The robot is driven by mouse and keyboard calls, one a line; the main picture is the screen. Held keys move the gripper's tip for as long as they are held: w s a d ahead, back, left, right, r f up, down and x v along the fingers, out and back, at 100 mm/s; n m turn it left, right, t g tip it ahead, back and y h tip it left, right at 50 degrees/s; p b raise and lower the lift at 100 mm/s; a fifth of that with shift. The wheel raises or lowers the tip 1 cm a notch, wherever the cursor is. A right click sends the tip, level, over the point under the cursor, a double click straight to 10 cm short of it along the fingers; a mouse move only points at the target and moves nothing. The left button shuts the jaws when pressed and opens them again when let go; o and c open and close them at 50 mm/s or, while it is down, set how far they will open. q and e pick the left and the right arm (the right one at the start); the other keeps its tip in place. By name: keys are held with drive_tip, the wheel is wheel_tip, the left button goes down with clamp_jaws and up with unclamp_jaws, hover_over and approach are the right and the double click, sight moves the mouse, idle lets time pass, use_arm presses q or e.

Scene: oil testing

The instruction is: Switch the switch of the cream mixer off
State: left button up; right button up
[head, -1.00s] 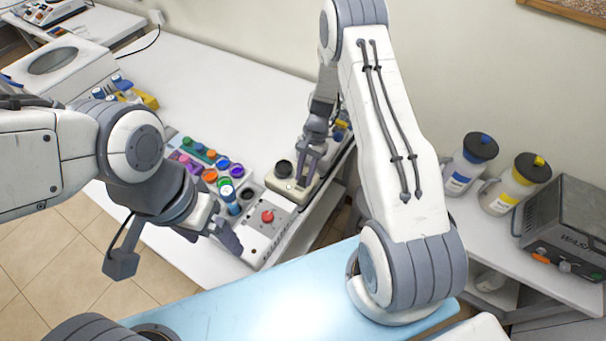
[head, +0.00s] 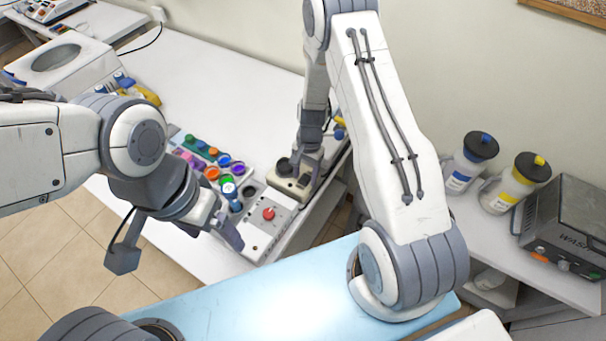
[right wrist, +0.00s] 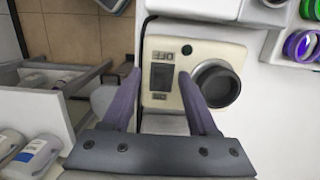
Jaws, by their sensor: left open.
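The cream mixer (head: 287,187) is a small cream-coloured box with a round black top, at the right edge of the white table. In the right wrist view the mixer (right wrist: 160,112) shows its dark rectangular switch (right wrist: 161,77), the word OFF upside down above it and the black round cup (right wrist: 214,86) to the right. My right gripper (right wrist: 158,74) is open, with one finger on either side of the switch; contact cannot be told. In the head view the right gripper (head: 307,168) is over the mixer. My left gripper (head: 226,228) is open and empty near the table's front edge.
A white box with a red knob (head: 269,213) stands in front of the mixer. Several coloured-lid jars (head: 212,174) stand to its left. A side table at right holds two bottles (head: 470,160) and a grey device (head: 570,225).

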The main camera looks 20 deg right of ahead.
sight(307, 176)
drive_tip(key=shift+w+a, duration=0.1)
drive_tip(key=shift+r, duration=0.1)
drive_tip(key=shift+r, duration=0.3)
wheel_tip(307, 176, up, 10)
drive_tip(key=d+b, duration=0.1)
drive_tip(key=b, duration=0.1)
drive_tip(key=shift+w+f+b, duration=0.2)
drive_tip(key=shift+w+b, duration=0.15)
drive_tip(key=shift+w, duration=0.05)
drive_tip(key=s+a+r+n+b, duration=0.4)
drive_tip(key=s+a+r+n, duration=0.4)
drive_tip(key=a, duration=0.4)
drive_tip(key=s+a+r+n+t+b, duration=0.1)
drive_tip(key=s+a+n+b, duration=0.1)
drive_tip(key=s+n, duration=0.7)
drive_tip(key=s+a, duration=0.1)
drive_tip(key=s, duration=0.6)
drive_tip(key=shift+s+r+n, duration=0.15)
drive_tip(key=shift+r+n, duration=0.1)
drive_tip(key=shift+n, duration=0.15)
